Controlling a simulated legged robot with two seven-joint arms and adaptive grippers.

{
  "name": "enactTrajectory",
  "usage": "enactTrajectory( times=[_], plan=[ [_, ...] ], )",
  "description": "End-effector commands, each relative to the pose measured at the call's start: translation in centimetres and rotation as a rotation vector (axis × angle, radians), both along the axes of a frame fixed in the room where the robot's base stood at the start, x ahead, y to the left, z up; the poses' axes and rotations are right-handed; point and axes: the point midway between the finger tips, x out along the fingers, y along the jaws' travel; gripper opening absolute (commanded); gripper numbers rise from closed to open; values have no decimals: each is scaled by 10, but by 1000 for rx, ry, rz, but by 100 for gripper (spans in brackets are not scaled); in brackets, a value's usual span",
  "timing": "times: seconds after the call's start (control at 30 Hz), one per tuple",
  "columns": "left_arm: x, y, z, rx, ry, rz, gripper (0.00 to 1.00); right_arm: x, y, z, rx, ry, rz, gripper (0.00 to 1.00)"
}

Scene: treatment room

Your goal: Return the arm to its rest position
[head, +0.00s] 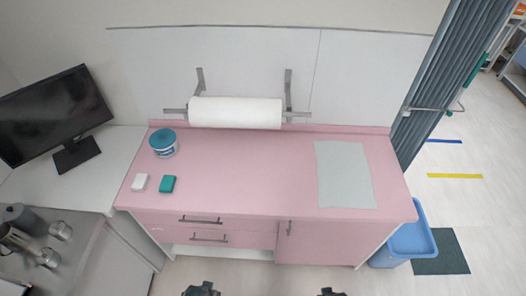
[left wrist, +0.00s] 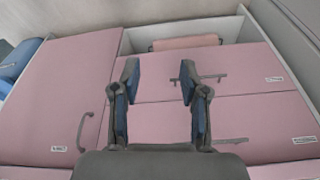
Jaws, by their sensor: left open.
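My left gripper (left wrist: 158,82) is open and empty in the left wrist view, its two blue-padded fingers apart in front of the pink drawers and door. In the head view, the tip of my left gripper (head: 202,290) shows at the bottom edge, in front of the cabinet and below the worktop. A second dark gripper tip, my right gripper (head: 332,292), shows at the bottom edge further right. Too little of it is in frame to tell its jaws. Neither gripper touches anything visible in the head view.
A paper roll (head: 235,113) hangs behind. A blue bin (head: 410,240) stands right. Metal jugs (head: 15,237) stand left.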

Motion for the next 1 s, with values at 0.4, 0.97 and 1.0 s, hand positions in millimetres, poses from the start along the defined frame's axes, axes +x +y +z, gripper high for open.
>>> enactTrajectory(
  times=[0.4, 0.97, 1.0],
  plan=[
    [-91, 12, -237, 12, 110, -21, 44, -91, -12, -237, -12, 109, 21, 45],
    [-209, 35, -321, 21, 168, -36, 44, -209, -34, -321, -21, 167, 37, 45],
    [-209, 35, -321, 21, 168, -36, 44, -209, -34, -321, -21, 167, 37, 45]
  ],
)
